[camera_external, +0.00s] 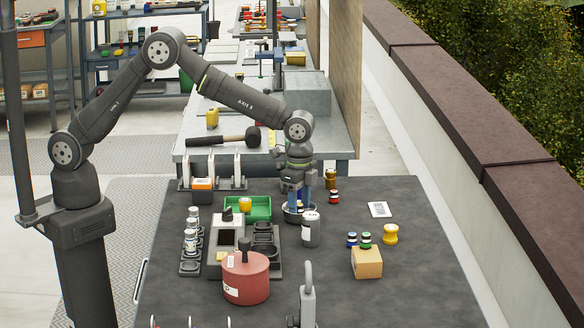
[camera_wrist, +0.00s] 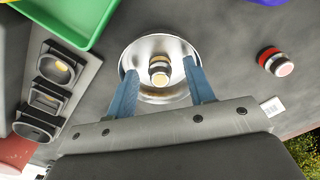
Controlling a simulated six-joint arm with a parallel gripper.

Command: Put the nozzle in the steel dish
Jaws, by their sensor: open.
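The steel dish (camera_wrist: 128,52) is a shiny round bowl at the middle of the wrist view. In the external view its rim (camera_external: 288,216) shows partly, behind a grey canister. A small brass and pale piece, which looks like the nozzle (camera_wrist: 159,72), is inside the dish near its middle. My gripper (camera_wrist: 160,68) is open, with one blue finger on each side of this piece and a gap showing on both sides. In the external view my gripper (camera_external: 296,203) points down at the dish, and the piece inside is hidden.
The grey canister (camera_external: 311,230) stands just in front of the dish. A red-ringed fitting (camera_external: 334,197) is to the right, a green tray (camera_external: 262,208) to the left. A red pot (camera_external: 246,283) and a cardboard box (camera_external: 367,265) stand nearer.

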